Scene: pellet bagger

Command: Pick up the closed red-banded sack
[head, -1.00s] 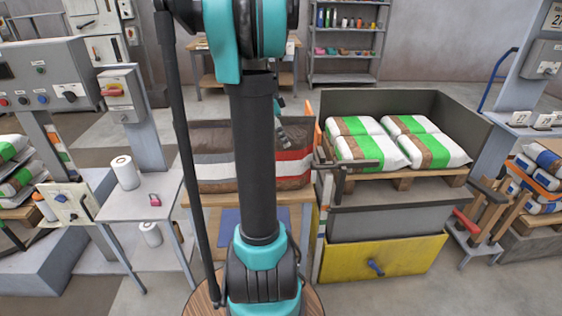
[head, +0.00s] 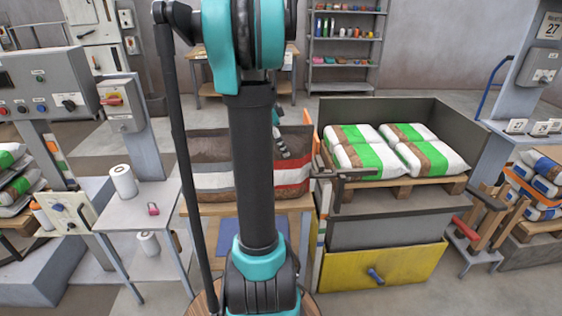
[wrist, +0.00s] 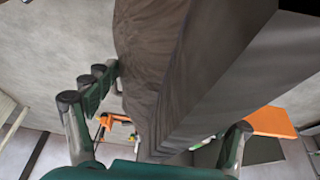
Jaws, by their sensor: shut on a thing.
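The red-banded sack (head: 293,177) is brown with a white and red band. It is at the wooden table (head: 300,203) in the head view, partly hidden behind my arm. I cannot tell whether it touches the tabletop. My gripper (head: 284,148) is at its upper right part, mostly hidden there. In the wrist view, my gripper's fingers (wrist: 165,112) are on either side of a wrinkled brown sack surface (wrist: 145,55) and a flat grey-brown face. My gripper is shut on the sack.
Right of the table, a grey-walled bin holds a pallet (head: 440,188) with several green-banded sacks (head: 360,155). A yellow drawer (head: 385,270) is below. Left stands a small table (head: 165,195) with a white roll (head: 123,181) and a pink padlock (head: 153,209).

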